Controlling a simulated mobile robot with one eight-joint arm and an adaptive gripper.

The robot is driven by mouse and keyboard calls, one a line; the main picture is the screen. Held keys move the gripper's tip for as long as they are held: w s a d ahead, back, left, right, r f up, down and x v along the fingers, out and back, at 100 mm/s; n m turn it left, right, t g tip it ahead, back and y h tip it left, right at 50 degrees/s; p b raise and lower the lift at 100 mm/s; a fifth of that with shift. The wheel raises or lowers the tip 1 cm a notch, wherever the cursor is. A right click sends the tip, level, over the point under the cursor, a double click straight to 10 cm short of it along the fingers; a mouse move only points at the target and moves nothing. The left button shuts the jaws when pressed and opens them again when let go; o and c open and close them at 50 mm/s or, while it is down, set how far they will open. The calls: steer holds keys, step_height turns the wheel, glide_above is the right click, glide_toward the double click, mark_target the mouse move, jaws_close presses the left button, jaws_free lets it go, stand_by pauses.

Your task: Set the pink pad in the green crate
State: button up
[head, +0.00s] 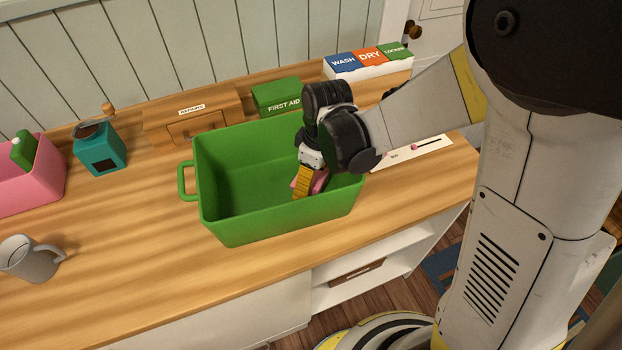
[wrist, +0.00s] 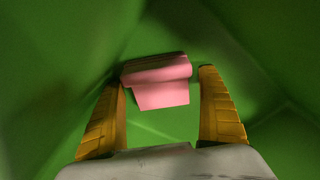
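The green crate (head: 235,222) stands on the wooden counter, its open top facing up. My gripper (head: 302,184) reaches down inside the crate's right part. The pink pad (wrist: 160,80) is inside the crate, at my fingertips in the wrist view, and a bit of it (head: 321,182) shows beside a yellow finger in the head view. In the wrist view my gripper (wrist: 164,82) has its fingers apart. The pad's left end meets or overlaps the left fingertip, and a narrow green gap separates its right end from the right finger. Whether the pad rests on the crate floor is unclear.
A pink bin (head: 40,190), a teal container (head: 100,152) and a grey mug (head: 28,259) stand left of the crate. A wooden drawer box (head: 190,120), a green first aid box (head: 277,98) and a labelled box (head: 370,66) stand behind it.

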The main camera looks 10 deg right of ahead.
step_height(320, 180, up, 13)
steer(key=d+p, duration=0.2)
steer(key=p, duration=0.3)
steer(key=s+d+r+m+t, duration=0.1)
steer(key=s+d+r+m, duration=0.1)
steer(key=d+r+m, duration=0.1)
steer(key=s+d+r+m+t, duration=0.2)
steer(key=s+d+r, duration=0.1)
steer(key=shift+s+d+m, duration=0.15)
steer(key=shift+s+m, duration=0.2)
steer(key=shift+m, duration=0.05)
steer(key=s+d+r+m+t+h, duration=0.1)
steer(key=s+d+r+m+t, duration=0.1)
steer(key=s+d+m, duration=0.3)
steer(key=shift+r+m+t, duration=0.15)
steer(key=shift+m+t, duration=0.15)
steer(key=shift+t, duration=0.4)
